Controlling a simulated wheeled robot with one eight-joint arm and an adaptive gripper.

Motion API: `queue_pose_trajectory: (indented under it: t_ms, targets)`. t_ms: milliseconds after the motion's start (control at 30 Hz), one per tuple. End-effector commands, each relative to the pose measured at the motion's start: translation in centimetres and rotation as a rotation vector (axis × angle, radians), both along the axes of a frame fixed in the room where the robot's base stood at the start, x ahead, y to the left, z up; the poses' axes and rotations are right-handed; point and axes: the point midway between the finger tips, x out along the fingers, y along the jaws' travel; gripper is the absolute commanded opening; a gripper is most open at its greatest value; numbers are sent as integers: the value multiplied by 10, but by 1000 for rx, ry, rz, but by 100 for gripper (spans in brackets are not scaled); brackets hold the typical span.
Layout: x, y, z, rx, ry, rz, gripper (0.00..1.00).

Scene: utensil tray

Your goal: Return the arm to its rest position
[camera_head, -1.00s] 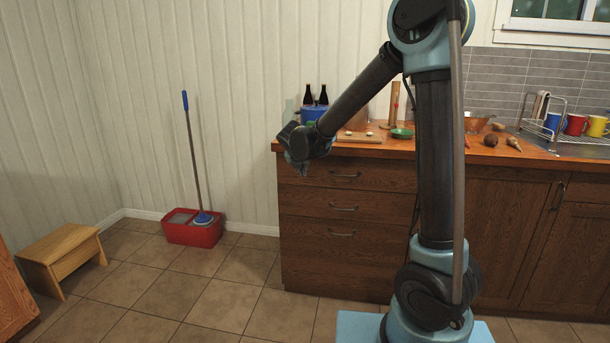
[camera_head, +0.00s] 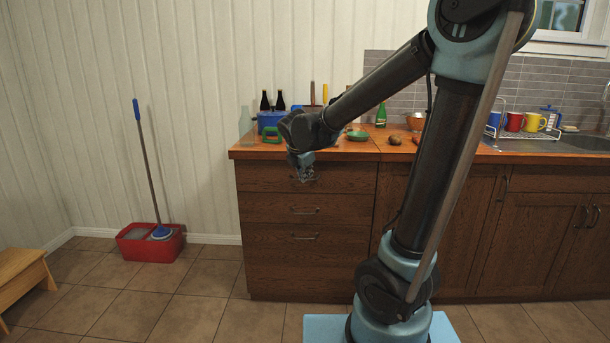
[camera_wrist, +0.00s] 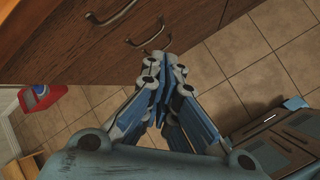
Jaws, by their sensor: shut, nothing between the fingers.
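My arm stands in the middle right of the head view, its upper links tilted and its forearm reaching down and left. My gripper (camera_head: 303,172) hangs at the forearm's end, in front of the drawer cabinet's top edge. In the wrist view the fingers of my gripper (camera_wrist: 163,62) come together at their tips, with nothing between them. No contact between the gripper and the cabinet can be made out.
A red mop bucket (camera_head: 150,243) and a wooden step stool (camera_head: 22,275) stand on the left. The tiled floor between bucket and cabinet is clear.

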Motion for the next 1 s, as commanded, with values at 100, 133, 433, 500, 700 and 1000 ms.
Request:
queue_pose_trajectory:
  t_ms: [100, 133, 433, 500, 700, 1000]
  targets:
    - [-26, -42, -3, 106, 21, -194, 0]
    - [-32, -50, -4, 134, 25, -243, 0]
    - [-105, -125, -21, 393, 60, -740, 0]
    - [-123, -138, -27, 448, 66, -856, 0]
    - [-175, -168, -47, 603, 77, -1197, 0]
    - [-250, -193, -84, 810, 79, -1709, 0]
